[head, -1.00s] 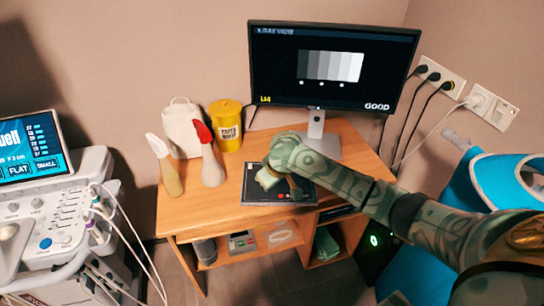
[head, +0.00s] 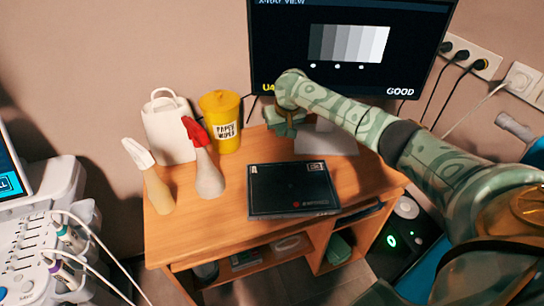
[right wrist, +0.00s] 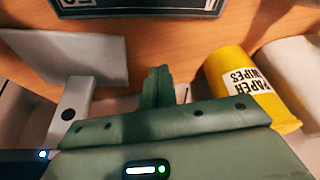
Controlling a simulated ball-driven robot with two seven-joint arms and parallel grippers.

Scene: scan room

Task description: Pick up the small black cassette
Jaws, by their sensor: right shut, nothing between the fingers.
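The black cassette (head: 292,188) lies flat on the wooden desk, with a small white label at its upper right and a red mark near its lower right. Its edge also shows at the top of the right wrist view (right wrist: 135,8). My right gripper (head: 285,125) is beyond the cassette, near the monitor's foot, and does not touch the cassette. In the right wrist view its green fingers (right wrist: 158,88) are together with nothing between them. My left gripper is not in view.
A monitor (head: 345,55) stands behind on a grey foot (head: 328,142).

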